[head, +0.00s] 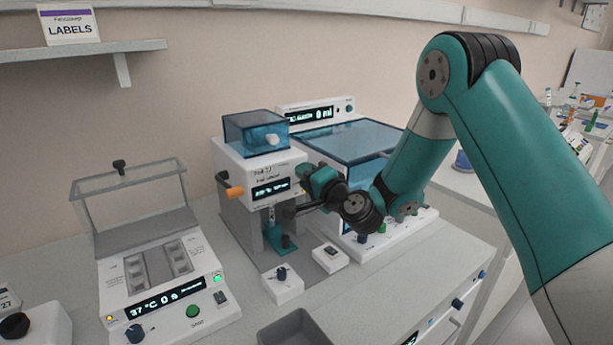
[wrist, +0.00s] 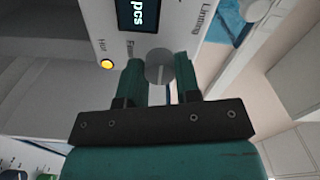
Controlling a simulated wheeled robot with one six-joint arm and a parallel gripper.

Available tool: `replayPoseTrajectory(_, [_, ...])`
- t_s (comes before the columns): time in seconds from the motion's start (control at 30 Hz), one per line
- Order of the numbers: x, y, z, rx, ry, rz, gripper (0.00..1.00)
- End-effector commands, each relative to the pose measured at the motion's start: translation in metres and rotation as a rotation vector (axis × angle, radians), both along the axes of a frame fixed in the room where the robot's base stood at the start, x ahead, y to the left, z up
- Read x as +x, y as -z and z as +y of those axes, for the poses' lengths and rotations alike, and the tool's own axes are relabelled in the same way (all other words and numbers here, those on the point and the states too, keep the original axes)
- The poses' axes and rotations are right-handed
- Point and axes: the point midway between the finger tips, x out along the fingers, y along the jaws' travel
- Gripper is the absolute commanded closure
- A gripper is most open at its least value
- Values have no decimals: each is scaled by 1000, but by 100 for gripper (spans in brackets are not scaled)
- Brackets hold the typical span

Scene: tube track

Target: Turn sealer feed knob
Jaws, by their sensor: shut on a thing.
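The sealer (head: 234,165) is a white machine with a blue clear lid, an orange-tipped lever and a lit display on its front. Its feed knob (wrist: 158,65) is a grey round knob below the lit display in the wrist view, beside a partly covered label. My gripper (wrist: 160,85) has one teal finger on each side of the knob and is shut on it. In the head view my gripper (head: 306,172) is at the sealer's front, right of the display, and hides the knob there. How far the knob is turned cannot be told.
A lit amber lamp (wrist: 107,64) sits left of the knob. A larger blue-lidded machine (head: 365,139) stands close on the right. A heating block with a raised clear lid (head: 130,182) is at left. Small boxes and a grey tray (head: 297,328) stand in front.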

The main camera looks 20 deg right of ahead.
Motion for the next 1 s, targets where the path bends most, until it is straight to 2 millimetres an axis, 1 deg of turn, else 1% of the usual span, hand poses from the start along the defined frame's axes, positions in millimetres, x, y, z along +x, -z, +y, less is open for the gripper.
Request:
replayPoseTrajectory(0.2, [0,0,-1,31,3,10,93])
replayPoseTrajectory(0.57, [0,0,-1,34,3,11,93])
replayPoseTrajectory(0.6, [0,0,-1,33,3,11,67])
replayPoseTrajectory(0.67, [0,0,-1,33,3,11,53])
replayPoseTrajectory(0.7, [0,0,-1,33,3,11,44])
replayPoseTrajectory(1.0, [-1,1,0,33,1,11,44])
